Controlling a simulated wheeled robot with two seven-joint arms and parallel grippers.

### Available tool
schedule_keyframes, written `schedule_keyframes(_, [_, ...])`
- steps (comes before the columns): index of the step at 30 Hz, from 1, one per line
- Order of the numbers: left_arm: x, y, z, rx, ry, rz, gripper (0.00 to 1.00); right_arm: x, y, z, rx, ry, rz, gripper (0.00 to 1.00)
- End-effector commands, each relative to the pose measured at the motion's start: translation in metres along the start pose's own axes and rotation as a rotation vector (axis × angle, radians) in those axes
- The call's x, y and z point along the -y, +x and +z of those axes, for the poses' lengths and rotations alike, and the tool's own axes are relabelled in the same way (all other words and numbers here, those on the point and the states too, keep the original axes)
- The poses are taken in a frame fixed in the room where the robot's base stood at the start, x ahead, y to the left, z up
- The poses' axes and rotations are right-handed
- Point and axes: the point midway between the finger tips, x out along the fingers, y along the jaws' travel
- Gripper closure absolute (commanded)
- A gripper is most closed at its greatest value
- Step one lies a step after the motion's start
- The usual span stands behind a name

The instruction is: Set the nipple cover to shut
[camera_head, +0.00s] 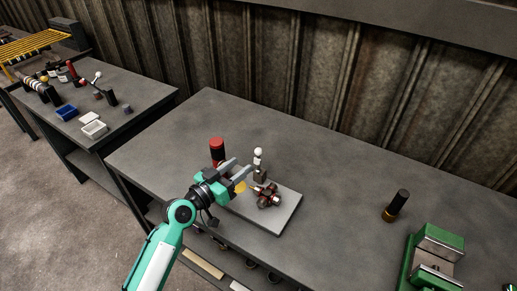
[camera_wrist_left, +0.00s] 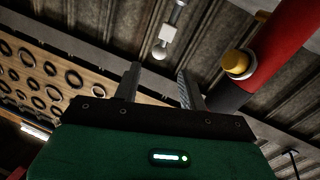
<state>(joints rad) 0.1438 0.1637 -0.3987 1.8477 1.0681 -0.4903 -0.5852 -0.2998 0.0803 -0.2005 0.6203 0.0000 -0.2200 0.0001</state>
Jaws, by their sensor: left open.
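My left gripper (camera_head: 240,168) is open and empty above the grey plate (camera_head: 285,219) on the bench. Its two fingers also show apart in the wrist view (camera_wrist_left: 158,70). A dark reddish cross-shaped joint (camera_head: 268,196) lies on the plate, right of the gripper. A small yellow piece (camera_head: 240,187) shows just below the fingers. In the wrist view a yellow cap (camera_wrist_left: 237,63) sits on the side of a red cylinder, right of the fingers. I cannot tell which part is the nipple cover, or whether it is open. My right gripper is out of view.
A post with a white ball (camera_head: 258,153) stands just behind the joint. A red cylinder (camera_head: 217,146) stands behind the gripper. A black cylinder with a brass base (camera_head: 396,206) and a green vise (camera_head: 437,247) stand at right. The bench between is clear.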

Motion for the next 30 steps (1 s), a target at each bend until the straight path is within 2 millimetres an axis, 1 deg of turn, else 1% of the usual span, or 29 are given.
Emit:
schedule_keyframes(1, [-0.002,0.013,-0.004,-0.001,-0.004,0.001,0.58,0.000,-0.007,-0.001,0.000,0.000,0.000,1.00])
schedule_keyframes(6, [-0.001,0.047,-0.003,-0.001,-0.003,0.001,0.58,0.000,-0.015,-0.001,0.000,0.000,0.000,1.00])
schedule_keyframes(9, [-0.001,0.064,-0.003,0.000,-0.002,0.001,0.58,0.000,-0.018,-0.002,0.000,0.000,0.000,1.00])
schedule_keyframes(13, [-0.001,0.079,-0.001,0.001,-0.002,0.001,0.58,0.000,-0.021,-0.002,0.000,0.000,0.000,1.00])
schedule_keyframes(18, [0.000,0.089,0.000,0.001,-0.001,0.000,0.58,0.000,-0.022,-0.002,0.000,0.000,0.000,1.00])
schedule_keyframes(27, [-0.001,0.090,0.000,0.001,0.000,0.000,0.58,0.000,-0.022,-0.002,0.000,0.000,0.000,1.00])
schedule_keyframes(29, [0.000,0.090,0.000,0.001,0.000,0.000,0.70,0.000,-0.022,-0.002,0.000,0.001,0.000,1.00])
schedule_keyframes(30, [0.000,0.090,0.001,0.001,0.000,0.000,0.78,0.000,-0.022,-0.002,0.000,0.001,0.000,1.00])
